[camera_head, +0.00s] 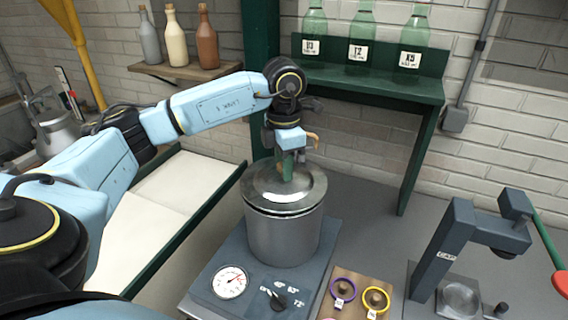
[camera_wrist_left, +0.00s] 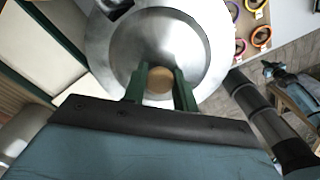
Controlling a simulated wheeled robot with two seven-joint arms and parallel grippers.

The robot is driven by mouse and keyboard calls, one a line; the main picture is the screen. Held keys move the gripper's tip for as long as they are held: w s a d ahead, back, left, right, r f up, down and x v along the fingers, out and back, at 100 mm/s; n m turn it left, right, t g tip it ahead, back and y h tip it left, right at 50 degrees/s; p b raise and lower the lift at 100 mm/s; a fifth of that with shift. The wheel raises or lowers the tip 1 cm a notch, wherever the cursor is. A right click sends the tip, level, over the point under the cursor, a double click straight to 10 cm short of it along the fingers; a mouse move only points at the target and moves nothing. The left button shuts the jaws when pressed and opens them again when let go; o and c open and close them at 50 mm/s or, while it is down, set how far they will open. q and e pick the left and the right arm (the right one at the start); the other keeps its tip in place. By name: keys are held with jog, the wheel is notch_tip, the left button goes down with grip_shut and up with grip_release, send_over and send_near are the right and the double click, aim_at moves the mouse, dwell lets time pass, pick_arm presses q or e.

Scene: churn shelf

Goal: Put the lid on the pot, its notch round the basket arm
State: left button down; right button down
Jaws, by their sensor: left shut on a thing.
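The steel pot (camera_head: 283,238) stands on a grey heating base. The round steel lid (camera_head: 307,193) is over its mouth, roughly level, with a dark line between lid and pot rim; I cannot tell whether they touch. My left gripper (camera_head: 288,170) comes down from above, shut on the lid's knob. In the left wrist view the green fingers of the gripper (camera_wrist_left: 160,85) flank the round wooden knob (camera_wrist_left: 160,78), and the lid (camera_wrist_left: 205,55) fills the upper middle. A dark piece at the lid's upper left edge is cut off; I cannot tell whether it is the notch or basket arm.
The heating base (camera_head: 208,300) has a dial and a switch. A board (camera_head: 352,282) with coloured rings and a grey press stand (camera_head: 440,255) are to its right. A green shelf (camera_head: 385,82) with bottles rises behind. A pale, green-edged tray (camera_head: 150,225) lies left.

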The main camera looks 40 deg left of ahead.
pick_arm(q)
jog(key=shift+f, duration=0.15)
jog(key=shift+f+b, duration=0.35)
dwell(0.4)
jog(key=c, duration=1)
grip_release()
jog(key=shift+c, duration=0.2)
jog(key=shift+r, duration=0.1)
jog(key=shift+r+p, duration=2.6)
jog(key=shift+r, duration=0.9)
